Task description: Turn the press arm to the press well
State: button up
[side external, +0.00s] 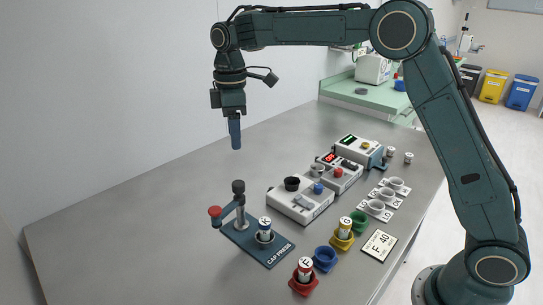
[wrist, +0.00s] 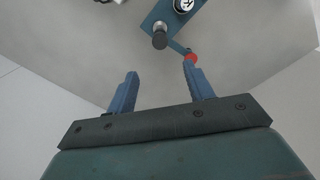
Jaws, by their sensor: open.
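The cap press (side external: 262,243) is a blue base plate lettered CAP PRESS, standing on the grey table. Its post carries a dark top knob (side external: 238,187) and a blue press arm (side external: 229,213) that ends in a red knob (side external: 214,211). The arm points left, away from the well (side external: 264,238). A white vial (side external: 265,226) stands upright in the well. In the wrist view the red knob (wrist: 191,58) lies just beyond the right finger. My gripper (wrist: 160,85) is open and empty; in the side view it hangs (side external: 235,147) high above the table, apart from the press.
Red (side external: 303,283), blue (side external: 325,259), yellow (side external: 343,240) and green (side external: 358,221) cups stand right of the press; red and yellow hold vials. White devices (side external: 300,200) stand behind. A card (side external: 379,246) reads F 40. The table's left side is clear.

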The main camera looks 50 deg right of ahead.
aim_at(238, 183)
notch_tip(238, 183, down, 14)
jog(key=shift+r, duration=0.15)
dwell(0.7)
grip_shut()
